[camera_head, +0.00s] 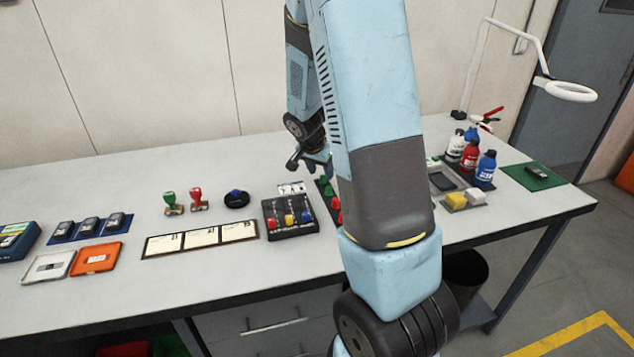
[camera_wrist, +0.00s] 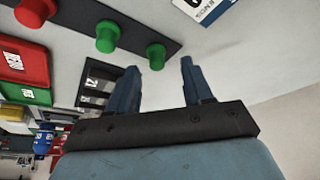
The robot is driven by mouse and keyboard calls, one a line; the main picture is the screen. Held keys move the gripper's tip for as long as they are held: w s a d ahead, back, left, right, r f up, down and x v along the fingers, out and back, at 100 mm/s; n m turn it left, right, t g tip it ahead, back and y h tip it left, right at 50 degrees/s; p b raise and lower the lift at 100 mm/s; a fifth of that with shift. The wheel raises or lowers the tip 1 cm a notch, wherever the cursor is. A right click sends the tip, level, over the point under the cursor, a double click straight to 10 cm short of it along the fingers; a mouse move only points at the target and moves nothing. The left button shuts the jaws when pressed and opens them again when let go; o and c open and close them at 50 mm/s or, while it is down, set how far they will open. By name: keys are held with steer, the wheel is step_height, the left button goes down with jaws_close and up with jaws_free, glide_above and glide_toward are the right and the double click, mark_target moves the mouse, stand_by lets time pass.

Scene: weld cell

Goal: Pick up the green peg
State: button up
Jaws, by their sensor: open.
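A dark strip (camera_wrist: 72,22) crosses the upper left of the wrist view, carrying two green pegs and a red peg (camera_wrist: 35,11). One green peg (camera_wrist: 155,54) is at the strip's end, seen in the gap between my fingertips; the other green peg (camera_wrist: 107,36) is just left of them. My gripper (camera_wrist: 160,66) is open and empty, apart from the pegs as far as I can tell. In the head view, green pegs (camera_head: 327,188) show on a dark rack partly hidden behind my arm. There my gripper (camera_head: 318,168) is mostly hidden above the rack.
Left of the rack stands a black tray (camera_head: 290,232) of coloured knobs. Bottles (camera_head: 486,168) and a lamp (camera_head: 571,90) are right.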

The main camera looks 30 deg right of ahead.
steer(key=shift+x, duration=0.95)
jaws_close()
